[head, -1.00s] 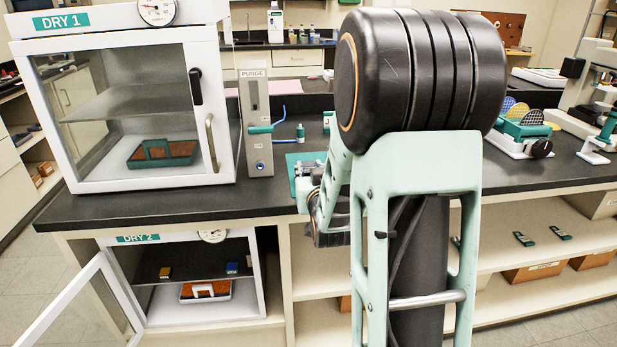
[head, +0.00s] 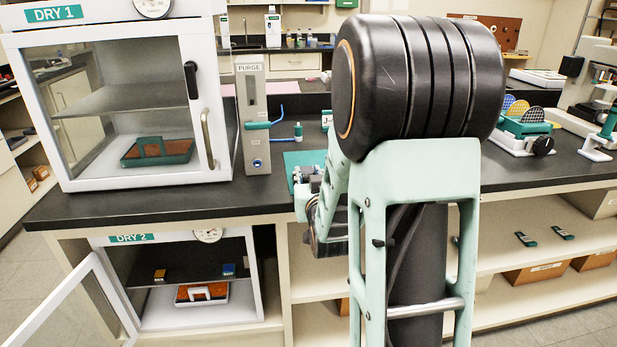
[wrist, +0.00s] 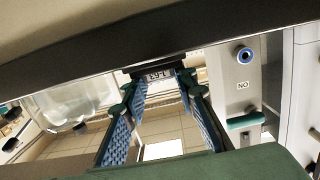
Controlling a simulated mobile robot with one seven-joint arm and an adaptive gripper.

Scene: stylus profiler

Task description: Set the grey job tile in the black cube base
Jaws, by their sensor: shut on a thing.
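In the wrist view the two blue-padded fingers of my gripper (wrist: 160,84) reach away from me, with their tips close on either side of a small dark piece. I take this piece to be the grey job tile (wrist: 158,75); an upside-down label, roughly "J-63", shows there. In the head view my arm hides the fingertips and the tile. The arm's end reaches over the counter beside a teal mat (head: 293,160). I cannot make out the black cube base in either view.
The white DRY 1 cabinet (head: 215,60) stands at left on the dark counter (head: 130,205). The PURGE column (head: 254,105) is beside it and shows at right in the wrist view (wrist: 238,75). Below, DRY 2 (head: 180,245) has its door open. A disc rack (head: 520,135) stands at right.

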